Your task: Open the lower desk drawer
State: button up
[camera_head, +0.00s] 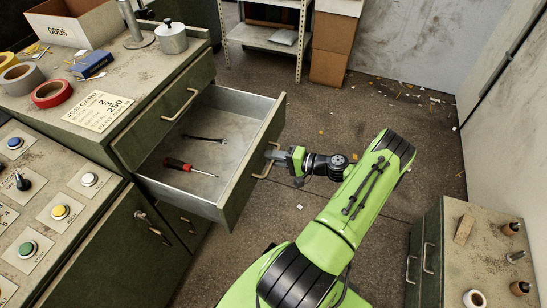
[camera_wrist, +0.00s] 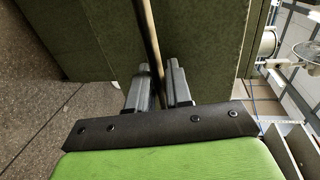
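The desk's lower drawer (camera_head: 222,109) is pulled well out, below a closed upper drawer (camera_head: 165,120) with its own bar handle. Inside the open drawer lie a red-handled screwdriver (camera_head: 178,164) and a dark tool (camera_head: 204,139). My gripper (camera_head: 272,154) is at the drawer's front, at its bar handle (camera_head: 265,165). In the wrist view, the handle bar (camera_wrist: 151,40) runs between the two fingers of my gripper (camera_wrist: 160,88), which look closed on it. The green drawer front (camera_wrist: 205,45) shows behind. The fingers hide part of the handle.
The desk top (camera_head: 120,75) holds tape rolls, a job card and a metal pot. A button panel (camera_head: 60,205) is at left. A small cabinet (camera_head: 430,235) stands at lower right. The floor (camera_head: 330,110) has scattered scraps and open room.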

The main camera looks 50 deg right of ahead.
jog(key=shift+o, duration=0.7)
jog(key=p+v, duration=0.2)
jog(key=v, duration=1.3)
jog(key=shift+s, duration=0.4)
